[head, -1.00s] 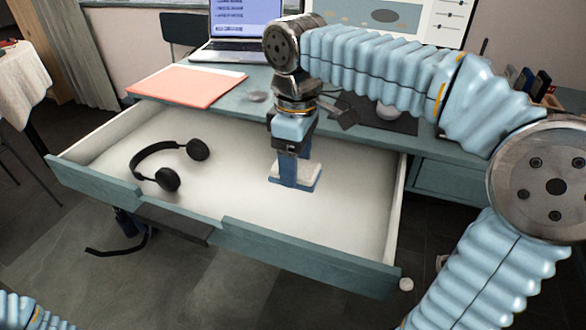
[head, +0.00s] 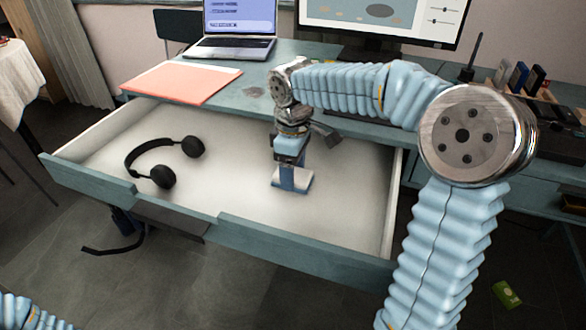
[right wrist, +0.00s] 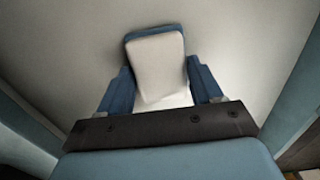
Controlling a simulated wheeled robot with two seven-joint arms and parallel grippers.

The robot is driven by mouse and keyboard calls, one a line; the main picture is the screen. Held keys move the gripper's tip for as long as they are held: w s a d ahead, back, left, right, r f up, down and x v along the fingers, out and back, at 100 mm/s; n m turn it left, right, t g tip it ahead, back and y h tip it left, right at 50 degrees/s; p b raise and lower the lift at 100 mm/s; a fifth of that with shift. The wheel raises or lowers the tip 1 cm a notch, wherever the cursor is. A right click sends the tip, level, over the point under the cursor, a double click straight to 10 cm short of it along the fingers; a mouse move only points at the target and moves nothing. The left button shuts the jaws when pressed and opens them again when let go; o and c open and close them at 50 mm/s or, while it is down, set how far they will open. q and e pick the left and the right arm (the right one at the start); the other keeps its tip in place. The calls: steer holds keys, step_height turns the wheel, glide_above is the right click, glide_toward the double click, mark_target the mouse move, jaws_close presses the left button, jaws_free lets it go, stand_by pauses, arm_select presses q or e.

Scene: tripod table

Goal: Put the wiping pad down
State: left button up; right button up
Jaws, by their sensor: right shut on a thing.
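The wiping pad (right wrist: 157,66) is a pale rectangular block with a blue base. In the right wrist view it sits between the two blue fingers of my right gripper (right wrist: 162,84), which is shut on it. In the head view the pad (head: 299,184) is low inside the open drawer, right of its middle, under my right gripper (head: 291,172). I cannot tell whether its underside touches the drawer floor. Part of the pad is hidden by the fingers. My left gripper is out of view; only a piece of my left arm shows at the bottom left.
The open drawer (head: 235,196) has a pale floor, with black headphones (head: 163,160) in its left half. Bare floor lies around the pad. Behind, the desk bears a salmon folder (head: 182,82), a laptop (head: 237,28) and a monitor (head: 385,22).

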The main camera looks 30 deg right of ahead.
steer(key=shift+f, duration=0.1)
steer(key=shift+f, duration=0.1)
steer(key=o, duration=1.2)
steer(key=shift+r, duration=0.3)
step_height(320, 180, up, 12)
steer(key=shift+f+p, duration=0.1)
steer(key=shift+p, duration=0.75)
